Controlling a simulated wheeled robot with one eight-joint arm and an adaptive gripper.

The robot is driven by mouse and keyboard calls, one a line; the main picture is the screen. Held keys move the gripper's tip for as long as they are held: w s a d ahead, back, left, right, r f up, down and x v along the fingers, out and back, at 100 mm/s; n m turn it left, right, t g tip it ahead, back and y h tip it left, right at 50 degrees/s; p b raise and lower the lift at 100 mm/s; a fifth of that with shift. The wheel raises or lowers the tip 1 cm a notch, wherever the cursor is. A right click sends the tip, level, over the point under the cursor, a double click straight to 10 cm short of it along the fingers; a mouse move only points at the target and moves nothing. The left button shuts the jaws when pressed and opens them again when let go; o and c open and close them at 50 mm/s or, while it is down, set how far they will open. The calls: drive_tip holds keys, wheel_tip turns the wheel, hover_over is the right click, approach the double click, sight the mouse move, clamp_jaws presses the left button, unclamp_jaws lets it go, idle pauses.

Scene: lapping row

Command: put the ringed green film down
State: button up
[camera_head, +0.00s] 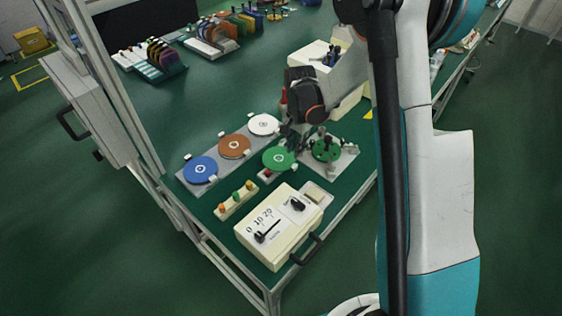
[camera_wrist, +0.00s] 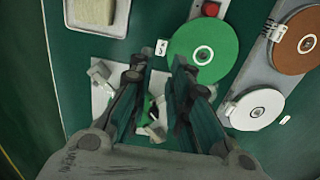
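The ringed green film (camera_head: 279,159) is a flat green disc with a pale ring at its centre. It lies low beside the row of discs, next to a small red block. It also shows in the wrist view (camera_wrist: 203,50), with a white tab at its edge. My gripper (camera_wrist: 160,68) has its two fingers apart with no film between them. The fingertips are just short of the tab and close to the film's edge. In the head view my gripper (camera_head: 300,138) is beside the film, partly hidden by its own links. What lies directly under the film is hidden.
A grey strip (camera_head: 217,178) bears blue (camera_head: 200,170), brown (camera_head: 234,146) and white (camera_head: 263,124) discs. A green round plate with black knobs (camera_head: 326,149) stands right of the film. A cream control box (camera_head: 277,228) and a button bar (camera_head: 236,201) are in front.

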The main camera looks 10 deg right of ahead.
sight(294, 166)
wheel_tip(294, 166, down, 9)
drive_tip(key=b, duration=0.2)
drive_tip(key=shift+a+b, duration=0.15)
drive_tip(key=shift+b, duration=0.2)
drive_tip(key=shift+r, duration=0.1)
clamp_jaws()
